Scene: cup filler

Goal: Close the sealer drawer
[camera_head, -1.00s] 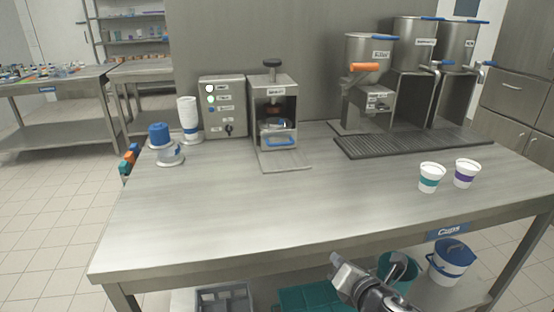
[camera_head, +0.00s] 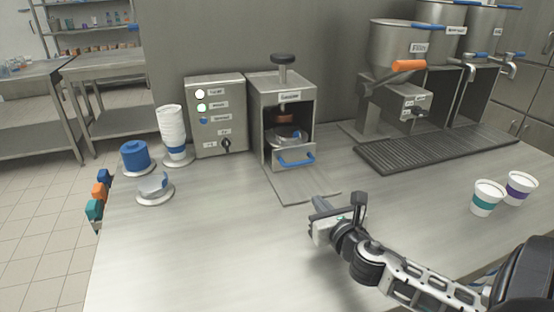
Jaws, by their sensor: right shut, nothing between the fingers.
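The sealer (camera_head: 260,128) is a grey metal box with a black knob on top, standing at the back of the table. Its drawer sits low in the open front and has a blue handle (camera_head: 296,161). A round, shiny holder (camera_head: 287,137) shows above the handle. I cannot tell exactly how far out the drawer is. My right gripper (camera_head: 318,208) is shut and empty, over the table in front of the sealer, a little right of the handle and apart from it. My left gripper is not in view.
A control box (camera_head: 216,115) stands left of the sealer, with a white cup stack (camera_head: 172,130) and a blue lid stack (camera_head: 135,155) beyond it. A dispenser with an orange handle (camera_head: 409,66) is at right. Two cups (camera_head: 487,198) stand at the right. The front left tabletop is clear.

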